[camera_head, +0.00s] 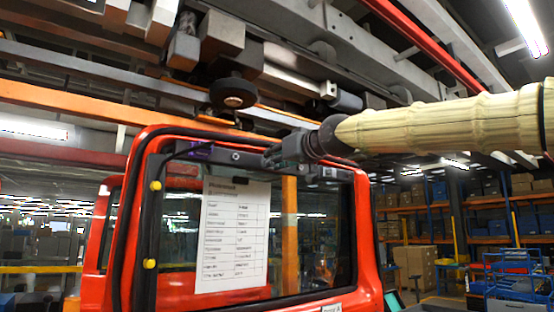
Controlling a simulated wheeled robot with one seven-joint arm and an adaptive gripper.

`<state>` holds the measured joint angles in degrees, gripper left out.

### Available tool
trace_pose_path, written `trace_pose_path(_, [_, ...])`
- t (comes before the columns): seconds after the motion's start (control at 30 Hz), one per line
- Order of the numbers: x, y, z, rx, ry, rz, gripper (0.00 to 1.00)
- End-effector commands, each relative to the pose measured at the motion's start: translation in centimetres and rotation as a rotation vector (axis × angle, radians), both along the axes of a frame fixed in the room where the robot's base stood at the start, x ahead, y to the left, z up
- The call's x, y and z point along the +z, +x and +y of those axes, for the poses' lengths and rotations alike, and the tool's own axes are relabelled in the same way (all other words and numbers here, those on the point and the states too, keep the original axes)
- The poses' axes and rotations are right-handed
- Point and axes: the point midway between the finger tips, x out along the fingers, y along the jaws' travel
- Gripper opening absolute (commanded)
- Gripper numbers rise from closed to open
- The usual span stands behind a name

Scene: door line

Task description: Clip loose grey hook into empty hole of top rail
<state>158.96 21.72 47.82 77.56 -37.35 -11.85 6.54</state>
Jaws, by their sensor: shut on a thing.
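My gripper (272,157) is dark grey and comes in from the right on my pale-sleeved arm. Its fingertips are at the upper edge of a red door, by the dark top rail (236,157). It is shut on a small grey piece, taken as the loose grey hook, which is mostly hidden by the fingers. I cannot tell whether the hook touches the rail. A small round spot shows on the rail left of the fingertips. The empty hole cannot be made out clearly.
The red door (364,240) hangs below an overhead orange beam (75,84) and a carrier with a black wheel (233,93), close above my gripper. A printed sheet (232,235) hangs in the window. Yellow knobs (150,264) sit on the left side. Shelves stand behind at right.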

Motion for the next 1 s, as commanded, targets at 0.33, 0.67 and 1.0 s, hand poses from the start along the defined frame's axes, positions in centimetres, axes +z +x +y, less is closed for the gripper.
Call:
trace_pose_path(0.33, [-0.03, 0.34, 0.3, 0.0, -0.001, 0.001, 0.0])
trace_pose_path(0.67, [-0.06, 0.68, 0.55, 0.0, -0.001, 0.001, 0.0])
trace_pose_path(1.0, [0.02, 1.02, 0.76, 0.0, 0.0, 0.0, 0.0])
